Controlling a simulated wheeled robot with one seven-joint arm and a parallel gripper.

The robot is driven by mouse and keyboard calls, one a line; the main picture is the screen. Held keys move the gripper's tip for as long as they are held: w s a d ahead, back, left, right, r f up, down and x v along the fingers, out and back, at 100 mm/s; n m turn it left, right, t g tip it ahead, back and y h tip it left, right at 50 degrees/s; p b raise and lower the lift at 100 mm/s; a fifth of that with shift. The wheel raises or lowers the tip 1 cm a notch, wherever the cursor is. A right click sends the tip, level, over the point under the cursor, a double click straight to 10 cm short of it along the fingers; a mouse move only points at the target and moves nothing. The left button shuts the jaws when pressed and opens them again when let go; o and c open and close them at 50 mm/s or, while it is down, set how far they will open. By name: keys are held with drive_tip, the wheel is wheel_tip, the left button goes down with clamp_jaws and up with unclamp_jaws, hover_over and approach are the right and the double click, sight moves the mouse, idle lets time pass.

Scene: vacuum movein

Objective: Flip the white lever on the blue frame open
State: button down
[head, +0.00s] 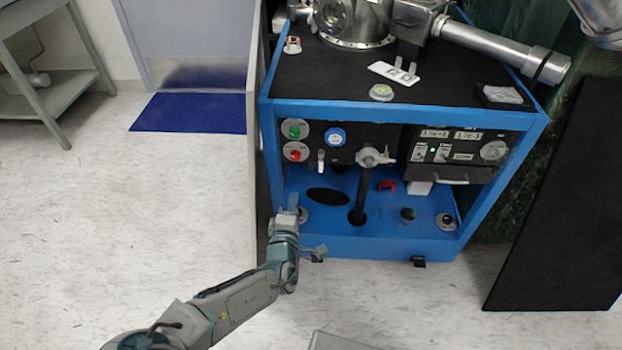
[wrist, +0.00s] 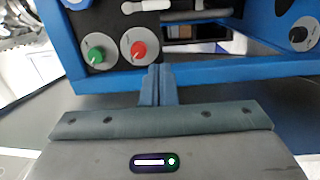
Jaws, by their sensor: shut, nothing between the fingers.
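The blue frame (head: 440,238) is an open-fronted cart with a dark control panel. A small white lever (head: 321,160) hangs down from the panel, below a round blue gauge and right of the red knob. In the wrist view, a white lever (wrist: 145,5) lies sideways at the top edge, partly cut off. My gripper (head: 293,203) is at the lower left front of the frame, below and left of the lever and apart from it. In the wrist view its fingers (wrist: 160,74) are together and empty, in front of a blue bar of the frame (wrist: 235,70).
Green (head: 295,129) and red (head: 295,151) knobs sit left of the lever. A metal valve (head: 372,157) on a dark pipe stands to its right. A pale partition (head: 250,150) runs along the cart's left side. A black panel (head: 560,210) leans at right. Floor at left is clear.

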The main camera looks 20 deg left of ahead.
sight(321, 162)
drive_tip(key=shift+s+a+r, duration=0.1)
drive_tip(key=shift+a, duration=0.1)
drive_tip(key=w, duration=0.3)
drive_tip(key=w+b, duration=0.1)
drive_tip(key=w, duration=0.3)
drive_tip(key=w+b, duration=0.1)
drive_tip(key=w, duration=0.3)
drive_tip(key=shift+d, duration=0.35)
drive_tip(key=shift+w+d, duration=0.25)
drive_tip(key=shift+d, duration=0.35)
